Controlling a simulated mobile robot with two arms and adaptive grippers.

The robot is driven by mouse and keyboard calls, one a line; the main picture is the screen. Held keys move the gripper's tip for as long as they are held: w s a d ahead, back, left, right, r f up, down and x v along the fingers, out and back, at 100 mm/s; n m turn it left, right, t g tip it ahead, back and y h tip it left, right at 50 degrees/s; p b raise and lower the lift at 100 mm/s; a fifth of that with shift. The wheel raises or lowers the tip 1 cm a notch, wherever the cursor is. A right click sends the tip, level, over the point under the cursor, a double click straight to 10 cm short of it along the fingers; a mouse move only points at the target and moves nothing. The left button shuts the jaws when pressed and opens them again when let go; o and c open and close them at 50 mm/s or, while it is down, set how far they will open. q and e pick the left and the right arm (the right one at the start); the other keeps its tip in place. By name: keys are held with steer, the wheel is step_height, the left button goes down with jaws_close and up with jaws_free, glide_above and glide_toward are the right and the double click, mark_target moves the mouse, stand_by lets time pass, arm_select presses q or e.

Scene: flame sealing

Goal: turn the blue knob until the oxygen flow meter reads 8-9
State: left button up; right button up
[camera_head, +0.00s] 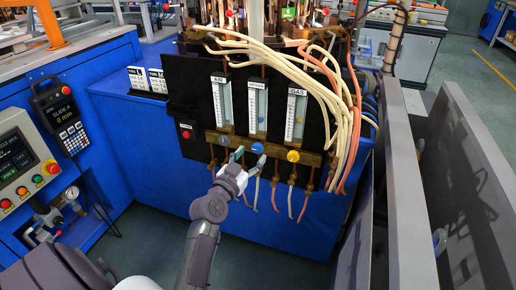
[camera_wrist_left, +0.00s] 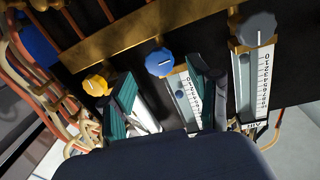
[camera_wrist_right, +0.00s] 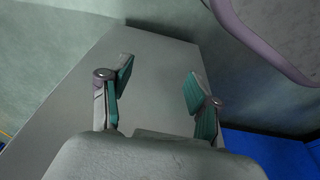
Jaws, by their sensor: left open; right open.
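The blue knob (camera_head: 257,148) sits at the foot of the middle flow meter (camera_head: 257,105) on the black panel. My left gripper (camera_head: 249,159) is open just below and in front of it. In the left wrist view the blue knob (camera_wrist_left: 159,62) lies ahead of and between the two open fingers (camera_wrist_left: 165,92), with no visible contact. The middle meter's scale (camera_wrist_left: 182,88) is partly hidden by a finger there, and its reading is too small to tell. My right gripper (camera_wrist_right: 159,80) is open and empty in the right wrist view, away from the panel.
The AIR meter (camera_head: 223,102) with its grey knob (camera_wrist_left: 256,28) and the GAS meter (camera_head: 296,115) with its yellow knob (camera_head: 293,156) flank the middle one. Cream and orange hoses (camera_head: 325,75) hang at right. Grey upright panels (camera_head: 412,190) stand further right.

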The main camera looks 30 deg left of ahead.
mark_target(256, 150)
arm_select(q)
steer(key=w, duration=0.4)
steer(key=shift+w+a, duration=0.3)
steer(key=shift+a, duration=0.05)
steer(key=shift+w, duration=0.15)
arm_select(e)
steer(key=shift+w+r, duration=0.2)
steer(key=shift+r, duration=0.45)
